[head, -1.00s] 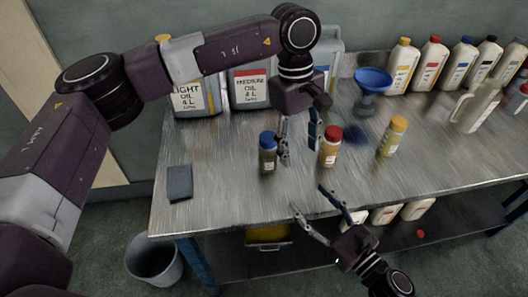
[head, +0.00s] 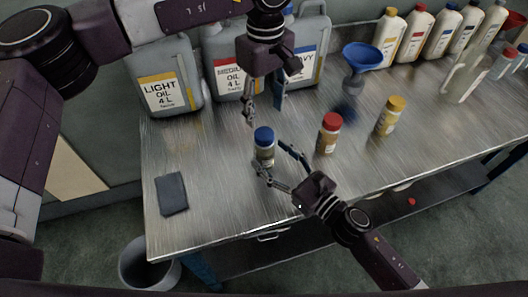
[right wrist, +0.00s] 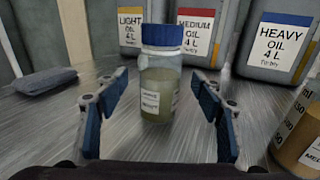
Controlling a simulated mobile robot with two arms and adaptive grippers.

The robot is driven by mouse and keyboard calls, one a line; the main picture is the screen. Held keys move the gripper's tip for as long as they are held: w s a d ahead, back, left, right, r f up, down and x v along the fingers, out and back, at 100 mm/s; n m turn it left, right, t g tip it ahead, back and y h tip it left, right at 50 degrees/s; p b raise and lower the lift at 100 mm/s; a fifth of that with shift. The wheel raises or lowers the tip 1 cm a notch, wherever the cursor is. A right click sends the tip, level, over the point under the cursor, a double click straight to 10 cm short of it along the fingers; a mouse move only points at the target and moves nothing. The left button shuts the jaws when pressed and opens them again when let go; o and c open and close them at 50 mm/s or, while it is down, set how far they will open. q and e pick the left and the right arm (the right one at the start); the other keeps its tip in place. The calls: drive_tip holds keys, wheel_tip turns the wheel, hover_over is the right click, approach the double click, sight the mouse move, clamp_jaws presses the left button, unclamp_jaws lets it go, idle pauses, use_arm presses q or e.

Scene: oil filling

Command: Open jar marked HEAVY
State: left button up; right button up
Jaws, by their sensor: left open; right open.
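A small jar with a blue lid (head: 264,145) stands upright near the front of the metal table; its lid is on. In the right wrist view the jar (right wrist: 157,88) holds greenish oil, and its small label is too blurred to read. My right gripper (head: 270,157) is open, low at the jar's front, with a finger to either side and visible gaps in the right wrist view. My left gripper (head: 265,114) is open, pointing down just above and behind the blue lid. A red-lidded jar (head: 328,138) and a yellow-lidded jar (head: 390,118) stand to the right.
Large cans of light (head: 160,78), medium (head: 226,62) and heavy oil (right wrist: 277,42) stand at the back. A blue funnel (head: 362,56) and several bottles are behind right. A dark pad (head: 172,194) lies front left.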

sight(272, 156)
drive_tip(key=shift+x, duration=1.5)
clamp_jaws()
